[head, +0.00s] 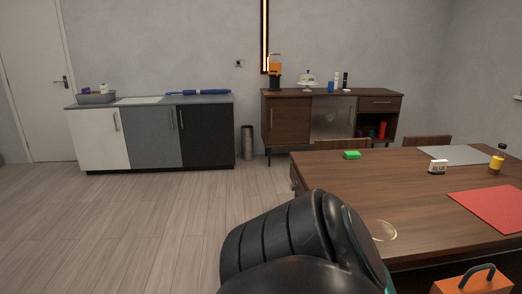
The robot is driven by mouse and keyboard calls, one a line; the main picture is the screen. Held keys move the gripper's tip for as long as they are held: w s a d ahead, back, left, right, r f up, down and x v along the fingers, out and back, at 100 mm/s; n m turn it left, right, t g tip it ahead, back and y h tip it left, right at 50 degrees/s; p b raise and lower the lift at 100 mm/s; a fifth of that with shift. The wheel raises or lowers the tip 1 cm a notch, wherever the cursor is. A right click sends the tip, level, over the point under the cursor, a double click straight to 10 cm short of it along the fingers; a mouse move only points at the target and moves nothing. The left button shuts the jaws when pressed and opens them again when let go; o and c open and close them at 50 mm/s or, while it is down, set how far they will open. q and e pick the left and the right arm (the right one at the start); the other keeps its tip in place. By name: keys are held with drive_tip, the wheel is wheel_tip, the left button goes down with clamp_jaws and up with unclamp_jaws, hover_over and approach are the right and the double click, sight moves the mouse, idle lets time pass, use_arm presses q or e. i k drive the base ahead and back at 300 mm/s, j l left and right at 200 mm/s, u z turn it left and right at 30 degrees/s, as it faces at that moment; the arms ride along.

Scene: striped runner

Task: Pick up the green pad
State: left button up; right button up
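The green pad (351,155) lies on the wooden table (340,180), near its far left corner in the head view. It looks like a small bright green block with nothing touching it. Neither of my grippers shows in this view. A dark, ribbed part of my own body fills the lower middle of the picture, in front of the table's near left side and well apart from the pad.
The table also holds a small white-and-black block (437,167), a yellow bottle (496,163), a red mat (493,207) and a grey mat (458,155). Chair backs (427,141) stand behind it. An orange toolbox (463,284) is at bottom right. The floor left is clear.

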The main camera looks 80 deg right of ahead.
sight(348, 154)
drive_tip(key=z, duration=3.3)
drive_tip(key=i+j, duration=0.15)
drive_tip(key=j, duration=0.2)
drive_tip(key=i+j+z, duration=0.1)
drive_tip(key=j, duration=0.25)
drive_tip(key=i+j, duration=0.2)
drive_tip(key=j, duration=0.2)
drive_tip(key=i+j+z, duration=0.2)
drive_tip(key=j, duration=0.35)
drive_tip(key=i+j+z, duration=0.1)
drive_tip(key=i+j, duration=0.15)
drive_tip(key=i+j+z, duration=0.15)
drive_tip(key=j, duration=0.25)
drive_tip(key=i+j+z, duration=0.1)
drive_tip(key=i+j, duration=0.25)
drive_tip(key=j, duration=0.1)
